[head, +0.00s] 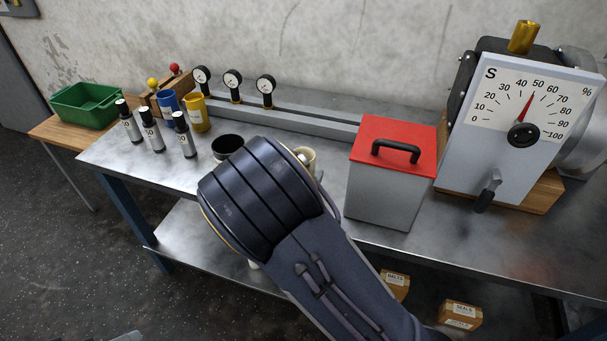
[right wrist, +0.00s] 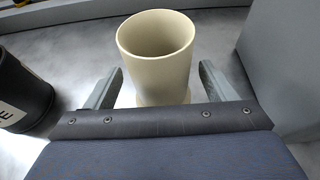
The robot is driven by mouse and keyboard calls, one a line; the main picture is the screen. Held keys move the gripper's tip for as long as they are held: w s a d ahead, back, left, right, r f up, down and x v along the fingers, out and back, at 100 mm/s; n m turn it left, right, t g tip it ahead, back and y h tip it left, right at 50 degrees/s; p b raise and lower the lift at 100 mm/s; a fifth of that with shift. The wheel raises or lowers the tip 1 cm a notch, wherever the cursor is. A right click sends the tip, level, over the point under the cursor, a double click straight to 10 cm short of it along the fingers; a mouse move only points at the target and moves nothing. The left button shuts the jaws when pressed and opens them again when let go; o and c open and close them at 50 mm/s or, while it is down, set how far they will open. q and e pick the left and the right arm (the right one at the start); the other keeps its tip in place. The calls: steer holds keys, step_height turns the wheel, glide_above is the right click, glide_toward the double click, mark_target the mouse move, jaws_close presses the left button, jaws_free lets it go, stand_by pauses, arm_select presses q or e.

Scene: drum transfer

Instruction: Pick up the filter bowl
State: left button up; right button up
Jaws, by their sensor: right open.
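A cream, open-topped cup-shaped bowl (right wrist: 160,65), likely the filter bowl, stands upright on the bench in the right wrist view. It looks empty. In the head view only part of its cream rim (head: 308,155) shows past my right wrist. My right gripper (right wrist: 160,88) is open, one finger on each side of the bowl's lower part. I cannot tell whether either finger touches it.
A black labelled pot (right wrist: 22,95) stands close on the left. A grey box with a red lid (head: 395,150) stands close on the right. Behind runs a rail with gauges (head: 267,88). Dark bottles (head: 152,128) and coloured mugs (head: 196,112) stand farther left.

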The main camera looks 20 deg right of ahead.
steer(key=shift+x, duration=1.1)
steer(key=c, duration=1.4)
steer(key=shift+c, duration=0.4)
steer(key=shift+r, duration=0.2)
